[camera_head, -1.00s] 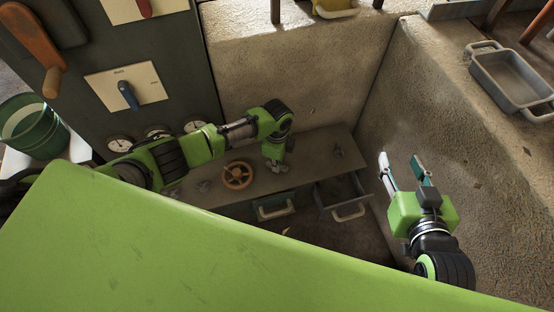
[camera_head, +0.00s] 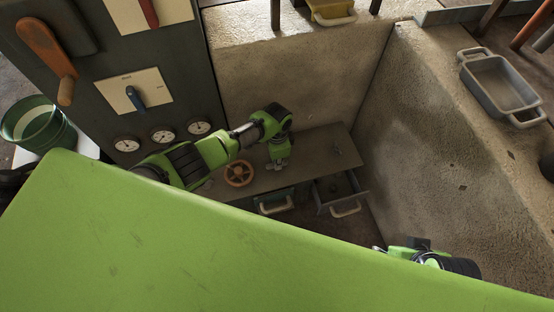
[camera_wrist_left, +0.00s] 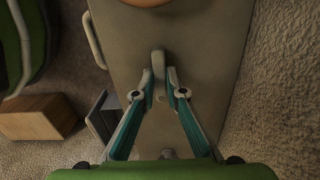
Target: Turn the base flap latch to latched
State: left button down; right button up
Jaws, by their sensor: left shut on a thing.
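My left gripper (camera_head: 278,164) points down at the top of the low base cabinet (camera_head: 312,165). In the left wrist view the left gripper (camera_wrist_left: 160,82) has its two teal-sided fingers closed in on a small grey upright latch handle (camera_wrist_left: 158,63). The handle stands between the fingertips; its lower part is partly hidden by them. In the head view the gripper mostly hides this latch, and I cannot read its setting. My right gripper (camera_head: 400,249) shows only in part at the lower right, behind my green body; its fingers are mostly hidden.
An orange handwheel (camera_head: 238,174) sits on the cabinet left of my left gripper. Below are a closed drawer (camera_head: 273,203) and an open drawer (camera_head: 341,193). Stone walls enclose the pit. A panel with a blue switch (camera_head: 134,98) and gauges stands left; a grey tray (camera_head: 500,85) lies right.

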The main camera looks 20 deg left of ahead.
pick_arm(q)
jog(key=shift+a, duration=0.1)
dwell(0.4)
jog(key=c, duration=2.1)
grip_release()
jog(key=shift+r, duration=0.4)
notch_tip(320, 180, up, 11)
jog(key=shift+r, duration=0.1)
